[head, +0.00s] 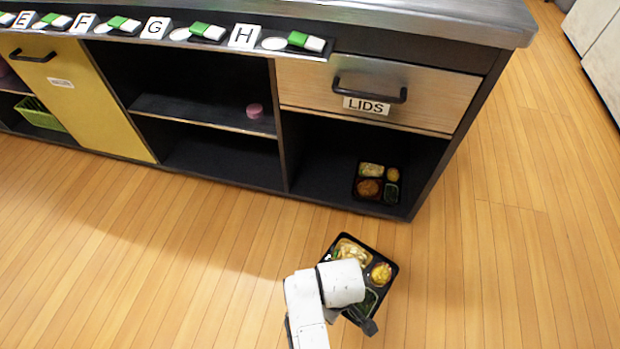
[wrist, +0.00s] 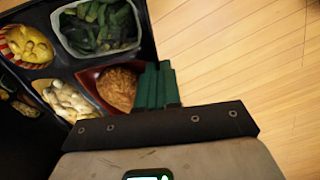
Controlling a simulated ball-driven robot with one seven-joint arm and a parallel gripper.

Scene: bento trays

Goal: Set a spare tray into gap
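A black compartment tray (head: 388,262) with several foods is in front of the cabinet, over the floor. It fills the upper left of the wrist view (wrist: 148,28), with greens, a brown patty and yellow food. My gripper (wrist: 157,86) has its green fingers close together at the tray's right rim and appears shut on it. In the head view my gripper (head: 364,322) is at the tray's lower end, partly hidden by my white wrist. Whether the tray touches the floor is unclear. A second filled tray (head: 378,178) sits in the open bay under the LIDS drawer. I cannot single out the gap.
The LIDS drawer (head: 400,90) is shut above that bay. The shelf (head: 205,112) left of it holds a pink round item (head: 254,111). The counter edge carries letter cards, including H (head: 244,37), with discs and green-white blocks. The wooden floor is clear to the right.

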